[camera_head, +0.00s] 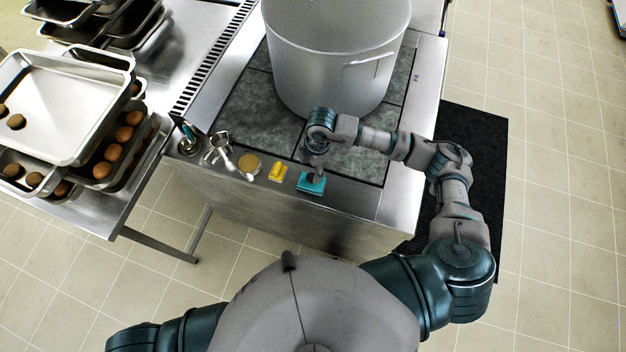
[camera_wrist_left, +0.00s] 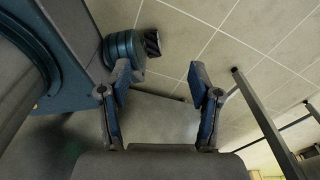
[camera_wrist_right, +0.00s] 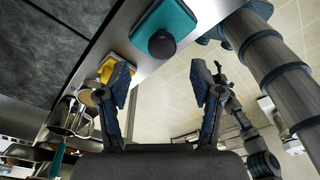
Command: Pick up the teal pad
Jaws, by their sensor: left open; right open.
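The teal pad (camera_head: 311,188) lies flat near the front edge of the stove top, right of a yellow pad (camera_head: 278,172). In the right wrist view the teal pad (camera_wrist_right: 178,17) has a dark round knob on top and sits beyond the fingertips. My right gripper (camera_wrist_right: 162,80) is open and empty. In the head view its hand is just behind and above the teal pad, and the fingers are hard to make out. My left gripper (camera_wrist_left: 160,80) is open and empty over the floor, in its wrist view only.
A large stockpot (camera_head: 335,65) stands behind the pad on the stove. A round amber-topped item (camera_head: 248,163) and metal utensils (camera_head: 218,150) stand left of the yellow pad. Trays with brown round items (camera_head: 62,118) fill the left table. The stove's front right is bare.

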